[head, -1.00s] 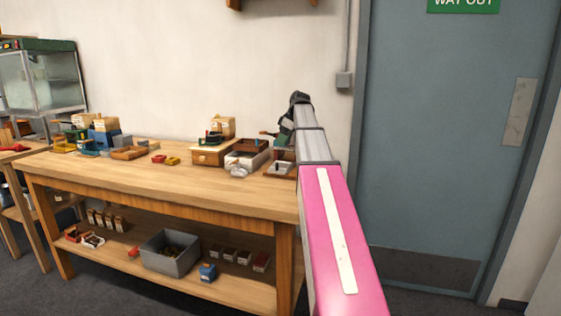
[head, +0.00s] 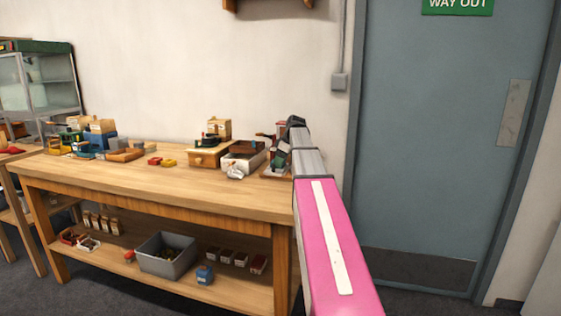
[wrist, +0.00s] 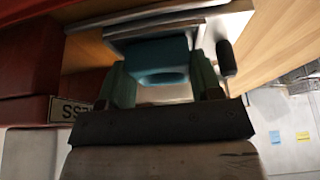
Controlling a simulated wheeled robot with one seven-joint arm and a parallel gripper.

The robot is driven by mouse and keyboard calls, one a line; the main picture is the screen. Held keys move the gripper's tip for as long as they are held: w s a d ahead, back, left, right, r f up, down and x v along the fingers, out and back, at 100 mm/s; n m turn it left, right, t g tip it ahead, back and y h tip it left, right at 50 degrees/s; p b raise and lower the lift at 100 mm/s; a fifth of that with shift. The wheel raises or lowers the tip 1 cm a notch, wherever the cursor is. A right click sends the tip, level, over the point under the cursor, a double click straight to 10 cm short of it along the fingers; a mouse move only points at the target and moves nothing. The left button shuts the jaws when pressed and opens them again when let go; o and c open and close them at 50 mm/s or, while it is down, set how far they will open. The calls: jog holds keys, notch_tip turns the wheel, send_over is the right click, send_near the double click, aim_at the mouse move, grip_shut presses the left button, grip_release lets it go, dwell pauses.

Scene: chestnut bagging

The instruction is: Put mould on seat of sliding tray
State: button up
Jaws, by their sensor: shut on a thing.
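A teal block, which I take to be the mould (wrist: 157,62), is held between the two green fingers of my gripper (wrist: 160,80) in the wrist view. Flat grey and dark plates (wrist: 165,22), apparently the sliding tray's assembly, lie right beyond it. I cannot tell whether the mould touches them. A dark-handled lever (wrist: 226,60) stands close by the right finger. In the head view my gripper (head: 279,157) is low over the right end of the bench, just above a small wooden-based unit (head: 268,174). The arm hides part of that unit, and the seat is not clearly visible.
A grey box with a brown top (head: 243,158) and a wooden drawer box (head: 208,158) stand close left of my gripper. A crumpled pale item (head: 235,173) lies in front. The bench (head: 170,190) has free room along its front. A door (head: 430,150) is at right.

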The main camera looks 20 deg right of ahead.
jog(key=o, duration=1)
jog(key=shift+o, duration=0.2)
jog(key=v, duration=1.2)
jog(key=shift+r, duration=0.1)
